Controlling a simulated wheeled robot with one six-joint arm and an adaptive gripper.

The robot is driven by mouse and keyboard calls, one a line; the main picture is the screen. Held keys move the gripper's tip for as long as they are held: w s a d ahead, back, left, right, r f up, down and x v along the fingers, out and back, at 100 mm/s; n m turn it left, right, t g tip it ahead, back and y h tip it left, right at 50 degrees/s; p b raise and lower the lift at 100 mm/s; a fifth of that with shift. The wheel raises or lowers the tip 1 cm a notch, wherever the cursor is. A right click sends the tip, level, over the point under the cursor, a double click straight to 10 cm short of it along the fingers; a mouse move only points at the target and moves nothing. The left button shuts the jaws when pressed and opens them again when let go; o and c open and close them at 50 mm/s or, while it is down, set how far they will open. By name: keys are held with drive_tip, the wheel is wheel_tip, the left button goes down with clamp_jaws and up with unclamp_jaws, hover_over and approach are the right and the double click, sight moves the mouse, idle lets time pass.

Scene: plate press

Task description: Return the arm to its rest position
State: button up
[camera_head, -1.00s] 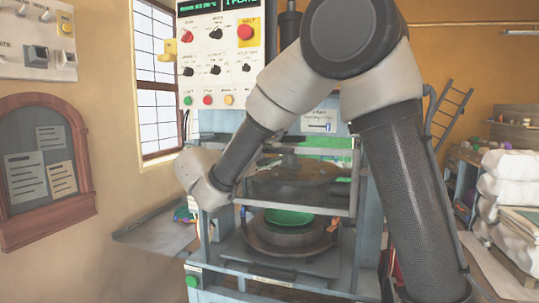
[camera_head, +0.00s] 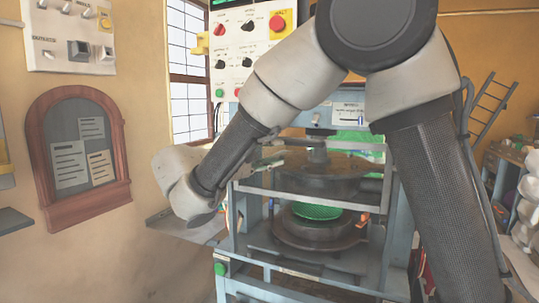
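My arm (camera_head: 300,75) crosses the front of the picture, bent at a big dark joint at the top. Its forearm slopes down left to a pale wrist (camera_head: 185,190), left of the press and in front of the wall. My gripper's fingers cannot be made out, so their state does not show. The blue-grey plate press (camera_head: 398,225) stands behind the arm, partly hidden by it. A green round plate (camera_head: 316,211) lies on the lower round platen (camera_head: 312,234), under the dark upper platen (camera_head: 315,180), with a gap between.
A control panel (camera_head: 236,48) with knobs and a red button stands above the press. A notice board (camera_head: 60,135) and a switch box (camera_head: 45,48) hang on the left wall. A small grey shelf (camera_head: 185,228) juts out left of the press. White sacks (camera_head: 528,190) stand at right.

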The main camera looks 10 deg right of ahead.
wheel_tip(320, 180, down, 9)
drive_tip(key=s+d+n+g+y, duration=0.2)
drive_tip(key=d+n+g+y, duration=0.1)
drive_tip(key=n, duration=0.1)
drive_tip(key=s+d+f+m+g+y, duration=0.1)
drive_tip(key=s+d+f+g+y, duration=0.4)
drive_tip(key=s+d, duration=0.3)
drive_tip(key=s+d+r+m+t+y, duration=0.2)
drive_tip(key=s+d+m+y, duration=0.5)
drive_tip(key=s+d, duration=0.6)
drive_tip(key=s+m, duration=0.1)
drive_tip(key=m, duration=0.1)
drive_tip(key=shift+s+d+r+m, duration=0.15)
drive_tip(key=shift+s+d+m, duration=0.15)
drive_tip(key=shift+m, duration=0.1)
